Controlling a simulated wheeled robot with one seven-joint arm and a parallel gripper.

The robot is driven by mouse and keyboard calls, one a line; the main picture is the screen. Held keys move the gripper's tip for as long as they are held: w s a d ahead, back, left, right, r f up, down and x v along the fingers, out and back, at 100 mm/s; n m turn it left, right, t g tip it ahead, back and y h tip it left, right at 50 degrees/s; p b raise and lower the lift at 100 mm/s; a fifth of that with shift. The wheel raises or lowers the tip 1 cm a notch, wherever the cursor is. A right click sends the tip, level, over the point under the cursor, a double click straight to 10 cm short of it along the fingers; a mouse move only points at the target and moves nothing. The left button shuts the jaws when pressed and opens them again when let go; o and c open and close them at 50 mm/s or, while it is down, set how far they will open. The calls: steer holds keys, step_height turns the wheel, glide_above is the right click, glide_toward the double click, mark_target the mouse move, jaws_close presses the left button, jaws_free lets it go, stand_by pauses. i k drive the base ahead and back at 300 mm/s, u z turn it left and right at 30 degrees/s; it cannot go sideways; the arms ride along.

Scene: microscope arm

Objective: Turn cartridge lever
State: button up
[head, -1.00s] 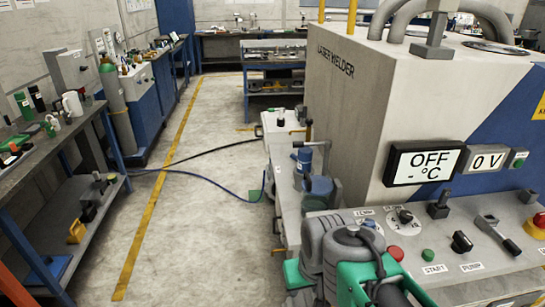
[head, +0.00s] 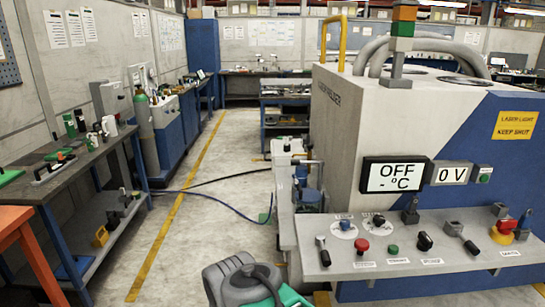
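A grey control panel (head: 395,263) juts from the front of the laser welder (head: 345,150). A short lever with a dark handle (head: 322,250) stands at the panel's left end. Another dark-handled lever (head: 467,243) lies slanted at the right, beside a grey block. The small labels cannot be read, so I cannot tell which one is the cartridge lever. Part of my grey and green arm shows at the bottom centre, in front of and below the panel, apart from the levers. My gripper's fingers are not in view.
The panel also carries a red button (head: 361,246), a green button (head: 393,249), and a red and yellow switch (head: 503,230). A display (head: 396,175) reads OFF. A workbench (head: 75,165) and orange table (head: 15,230) stand left. The floor (head: 190,230) between is mostly clear, with cables crossing it.

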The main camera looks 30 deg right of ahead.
mark_target(321, 162)
steer(key=u, duration=0.25)
steer(key=i, duration=2.05)
steer(key=z, duration=0.65)
steer(key=i, duration=1.05)
steer(key=z, duration=0.95)
